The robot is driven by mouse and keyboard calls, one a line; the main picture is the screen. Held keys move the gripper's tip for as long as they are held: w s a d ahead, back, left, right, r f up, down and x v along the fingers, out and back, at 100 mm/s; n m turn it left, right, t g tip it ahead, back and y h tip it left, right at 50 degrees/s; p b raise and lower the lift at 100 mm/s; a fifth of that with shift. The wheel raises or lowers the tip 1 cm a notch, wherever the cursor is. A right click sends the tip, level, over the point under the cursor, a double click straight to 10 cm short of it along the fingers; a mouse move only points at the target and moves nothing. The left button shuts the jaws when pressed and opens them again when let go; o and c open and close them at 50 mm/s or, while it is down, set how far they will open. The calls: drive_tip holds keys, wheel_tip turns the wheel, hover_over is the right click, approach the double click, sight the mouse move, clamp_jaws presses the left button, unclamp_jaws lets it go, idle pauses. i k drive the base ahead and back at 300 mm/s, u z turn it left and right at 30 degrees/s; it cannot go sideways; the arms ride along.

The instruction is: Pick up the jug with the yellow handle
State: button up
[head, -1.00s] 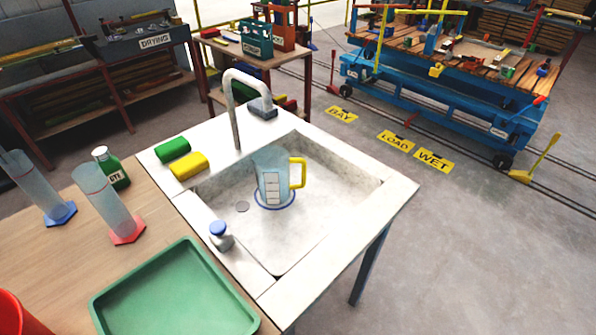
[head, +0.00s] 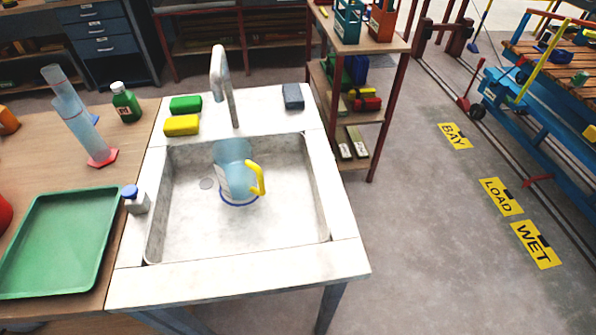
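The jug (head: 233,172) stands upright in the sink basin (head: 290,200), under the tap. It is clear bluish plastic with a blue ring at its base and a pale label on its side. Its yellow handle (head: 257,178) points to the right and a little toward me. Nothing touches the jug, and there is clear basin floor around it. My gripper is not in view.
A curved tap (head: 222,85) rises behind the basin. Green (head: 186,105) and yellow (head: 182,125) sponges lie at the back left rim. A small blue-capped bottle (head: 135,199) stands at the left rim, beside a green tray (head: 60,240).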

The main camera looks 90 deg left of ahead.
sight(235, 166)
drive_tip(key=i, duration=0.6)
drive_tip(key=u, duration=3.95)
drive_tip(key=i, duration=0.5)
drive_tip(key=z, duration=0.1)
